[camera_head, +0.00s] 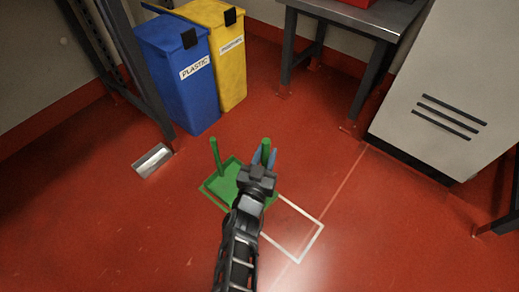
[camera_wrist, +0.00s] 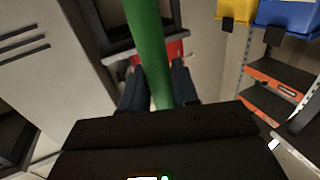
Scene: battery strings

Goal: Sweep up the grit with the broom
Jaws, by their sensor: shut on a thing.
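The broom's green handle (camera_head: 266,147) stands between the fingers of my gripper (camera_head: 264,158) in the head view. In the wrist view the same green handle (camera_wrist: 143,35) runs between the two dark fingers (camera_wrist: 158,85), which are shut on it. The broom's head is hidden behind my wrist and arm. A green dustpan (camera_head: 227,176) lies on the red floor just left of my gripper, with its own upright green handle (camera_head: 215,156). My arm hides part of the dustpan's right side. I cannot make out the grit in either view.
A blue plastic bin (camera_head: 180,85) and a yellow bin (camera_head: 228,60) stand behind. A small silver box (camera_head: 152,160) lies left. A white outline (camera_head: 311,243) marks floor at the right. A metal table (camera_head: 353,14) and grey cabinet (camera_head: 440,85) stand back right. The front floor is clear.

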